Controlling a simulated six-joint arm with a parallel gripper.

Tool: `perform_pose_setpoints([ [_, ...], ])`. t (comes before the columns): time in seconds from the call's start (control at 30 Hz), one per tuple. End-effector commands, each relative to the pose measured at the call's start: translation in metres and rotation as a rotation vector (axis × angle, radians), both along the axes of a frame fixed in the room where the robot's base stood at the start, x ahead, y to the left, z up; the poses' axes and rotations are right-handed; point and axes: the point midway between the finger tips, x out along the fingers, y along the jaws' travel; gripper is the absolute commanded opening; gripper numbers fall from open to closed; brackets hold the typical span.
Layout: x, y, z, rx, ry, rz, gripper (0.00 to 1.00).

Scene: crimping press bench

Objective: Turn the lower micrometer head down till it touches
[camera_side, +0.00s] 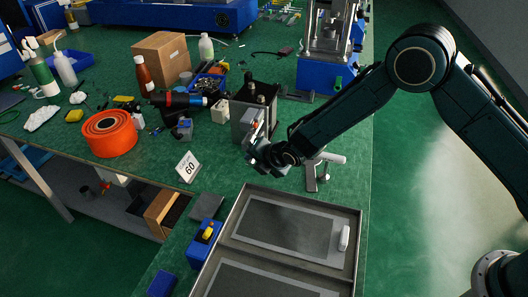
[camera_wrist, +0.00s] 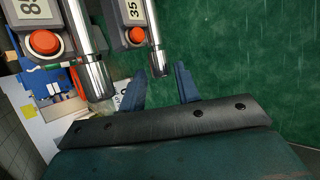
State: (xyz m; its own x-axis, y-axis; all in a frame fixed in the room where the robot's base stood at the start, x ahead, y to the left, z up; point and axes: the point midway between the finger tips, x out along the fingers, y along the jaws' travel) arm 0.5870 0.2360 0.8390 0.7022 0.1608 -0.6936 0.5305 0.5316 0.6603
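Two micrometer heads with grey display bodies, red buttons and chrome barrels show in the wrist view. The larger, left one (camera_wrist: 94,73) has a partly cut-off display. The right one (camera_wrist: 154,36) reads what looks like 35. I cannot tell for sure which is the lower head. My gripper (camera_wrist: 160,70) is open, its two blue fingers apart. The end of the right barrel appears between the fingertips, with a visible gap to the right finger; no grip shows. In the side view my gripper (camera_side: 257,153) is close in front of the grey press block (camera_side: 242,118), hiding the heads' detail.
A card reading 60 (camera_side: 188,167) stands left of my gripper. A metal tray (camera_side: 232,217) lies in front, and a grey stand (camera_side: 311,178) is just right. An orange ring (camera_side: 108,133), bottles and a carton (camera_side: 161,58) stand farther left.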

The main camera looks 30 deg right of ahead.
Motion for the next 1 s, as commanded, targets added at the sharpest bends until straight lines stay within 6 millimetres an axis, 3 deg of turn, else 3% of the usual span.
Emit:
perform_pose_setpoints([
  [0.53, 0.0093, 0.0018, -0.0094, 0.001, 0.0, -0.001, 0.32],
  [0.7, 0.0091, 0.0018, -0.0094, 0.001, 0.0, -0.001, 0.01],
  [1.0, 0.0085, 0.001, -0.0107, 0.017, -0.017, -0.001, 0.0],
])
